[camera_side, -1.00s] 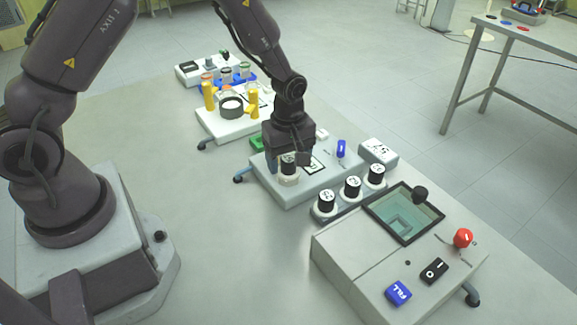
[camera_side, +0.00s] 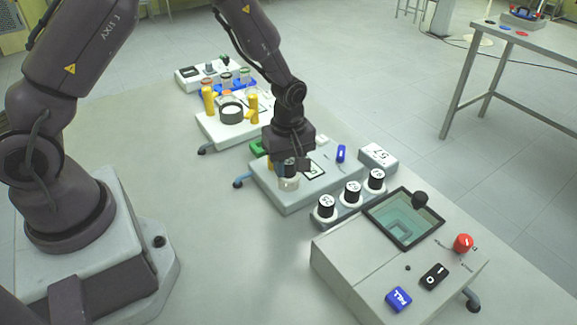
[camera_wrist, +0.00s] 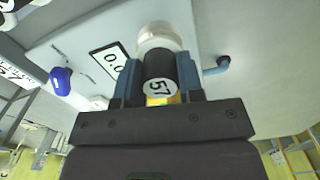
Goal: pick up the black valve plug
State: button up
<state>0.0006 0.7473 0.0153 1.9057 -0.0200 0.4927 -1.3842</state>
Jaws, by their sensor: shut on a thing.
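My gripper (camera_wrist: 160,85) points down and is shut on a black cylinder marked 57 (camera_wrist: 158,68), with one finger on either side. The cylinder stands upright at a pale, glassy round piece (camera_wrist: 160,38) on the white station. A small yellow part shows near its numbered end. In the side view my gripper (camera_side: 289,165) covers most of the black cylinder, and the pale round piece (camera_side: 289,184) shows below. I cannot tell whether the cylinder is lifted. A separate small black knob (camera_side: 420,198) sits at the tank's far rim.
Several black-topped cylinders (camera_side: 351,192) stand in a row in front of the white station (camera_side: 325,184). To the right is a tank unit (camera_side: 345,268) with a red knob (camera_side: 463,242) and blue button (camera_side: 398,299). A blue lever (camera_side: 341,153) stands nearby.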

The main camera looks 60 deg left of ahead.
notch_tip(320, 180, up, 3)
jog(key=shift+f, duration=0.1)
jog(key=s+r, duration=0.9)
jog(key=s, duration=0.5)
jog(key=shift+w+a+f+n, duration=1)
jog(key=shift+w+a+f, duration=1)
jog(key=shift+w+a, duration=0.8)
jog(key=shift+w+a+f+n, duration=1)
jog(key=shift+w+a+f, duration=1.05)
jog(key=shift+w+a, duration=0.7)
jog(key=shift+w+a+f+n, duration=1)
jog(key=shift+w+a+f, duration=1)
jog(key=shift+w+a, duration=0.8)
jog(key=shift+f, duration=1.3)
jog(key=shift+f, duration=0.25)
